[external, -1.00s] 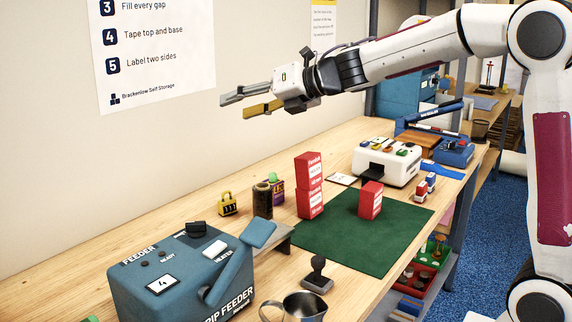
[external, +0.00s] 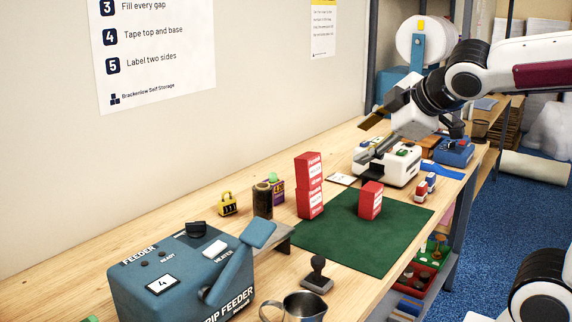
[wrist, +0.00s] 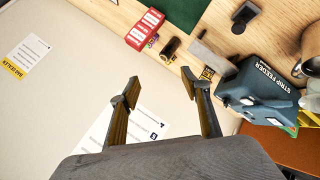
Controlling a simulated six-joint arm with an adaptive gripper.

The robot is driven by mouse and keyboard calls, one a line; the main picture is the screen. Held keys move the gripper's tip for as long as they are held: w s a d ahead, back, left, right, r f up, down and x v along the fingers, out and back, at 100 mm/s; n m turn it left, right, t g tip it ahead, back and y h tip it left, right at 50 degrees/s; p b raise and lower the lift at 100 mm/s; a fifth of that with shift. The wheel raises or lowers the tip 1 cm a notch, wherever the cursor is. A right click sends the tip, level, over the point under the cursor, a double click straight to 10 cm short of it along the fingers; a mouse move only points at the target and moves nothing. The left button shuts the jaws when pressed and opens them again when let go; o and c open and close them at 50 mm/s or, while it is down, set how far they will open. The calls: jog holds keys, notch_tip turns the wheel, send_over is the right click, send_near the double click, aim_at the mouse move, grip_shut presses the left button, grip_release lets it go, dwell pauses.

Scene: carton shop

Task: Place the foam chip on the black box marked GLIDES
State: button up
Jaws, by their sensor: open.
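My gripper (external: 370,138) is open and empty, in the air toward the back right of the bench, in front of the white machine in the external view. Its two spread fingers also show in the wrist view (wrist: 160,84), with only the wall and bench far beyond them. I cannot make out a foam chip in either view. I cannot make out a black box marked GLIDES either.
Two stacked red cartons (external: 310,186) and a single red carton (external: 371,201) stand at the green mat (external: 350,245). A blue strip feeder (external: 180,270), a metal jug (external: 303,306) and a stamp (external: 318,273) are at the front. A white machine (external: 388,163) stands behind. Much of the mat is clear.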

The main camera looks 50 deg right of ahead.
jog(key=s+a+f+m+g+y, duration=0.1)
jog(key=s+a+f+m+g, duration=0.1)
jog(key=s, duration=0.6)
jog(key=s+a+f+m+g+y, duration=0.2)
jog(key=s+a+f+m, duration=0.3)
jog(key=s+f, duration=0.3)
jog(key=shift+s+a, duration=0.15)
jog(key=shift+a, duration=0.4)
